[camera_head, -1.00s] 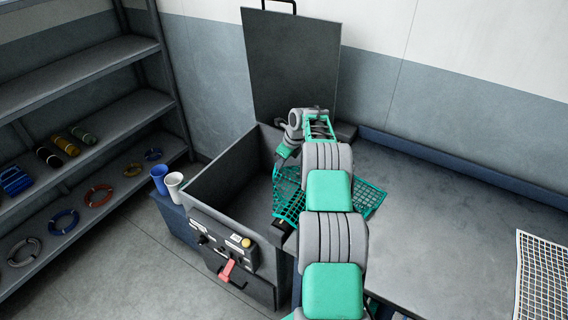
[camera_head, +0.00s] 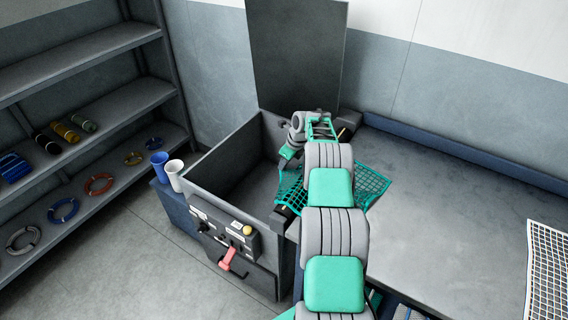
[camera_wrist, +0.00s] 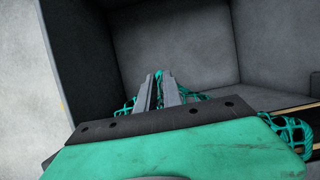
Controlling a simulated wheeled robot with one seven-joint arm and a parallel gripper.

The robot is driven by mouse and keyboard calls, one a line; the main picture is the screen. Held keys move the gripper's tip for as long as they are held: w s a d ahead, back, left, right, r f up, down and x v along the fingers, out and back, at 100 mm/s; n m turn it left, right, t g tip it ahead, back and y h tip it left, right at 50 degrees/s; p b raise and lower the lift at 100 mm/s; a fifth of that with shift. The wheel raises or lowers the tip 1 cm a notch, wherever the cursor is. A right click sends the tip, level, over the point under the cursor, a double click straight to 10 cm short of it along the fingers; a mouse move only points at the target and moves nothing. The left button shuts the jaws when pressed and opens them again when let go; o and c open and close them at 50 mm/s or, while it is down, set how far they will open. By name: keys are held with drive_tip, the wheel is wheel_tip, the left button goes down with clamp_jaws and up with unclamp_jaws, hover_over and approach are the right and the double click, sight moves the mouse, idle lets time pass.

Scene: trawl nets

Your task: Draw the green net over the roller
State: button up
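The green net (camera_head: 372,186) lies over the edge between the open bin (camera_head: 216,162) and the bench, partly behind my arm. Its left part hangs inside the bin. In the wrist view, green net strands (camera_wrist: 189,95) show around my fingertips. My gripper (camera_wrist: 160,84) points down into the bin, its fingers close together on the net.
The bin's raised lid (camera_head: 297,55) stands at the back. A control panel (camera_head: 222,232) with a red handle is on its front. Two cups (camera_head: 174,174) stand left of the bin. Another net (camera_head: 547,275) lies at the bench's right; the bench (camera_head: 455,210) between is clear.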

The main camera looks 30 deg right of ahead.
drive_tip(key=o, duration=0.4)
drive_tip(key=o, duration=0.6)
drive_tip(key=o, duration=0.6)
drive_tip(key=shift+o, duration=0.2)
drive_tip(key=shift+s+d+r+g+h+p, duration=0.15)
drive_tip(key=shift+r+g+p, duration=0.2)
drive_tip(key=shift+r, duration=0.6)
drive_tip(key=shift+s+r+g+h+p, duration=0.2)
drive_tip(key=shift+r+g+p, duration=0.1)
drive_tip(key=shift+r, duration=0.7)
drive_tip(key=shift+s+d+r+g+h+p, duration=0.15)
drive_tip(key=shift+r+g+p, duration=0.2)
drive_tip(key=shift+r, duration=0.6)
drive_tip(key=shift+r, duration=0.1)
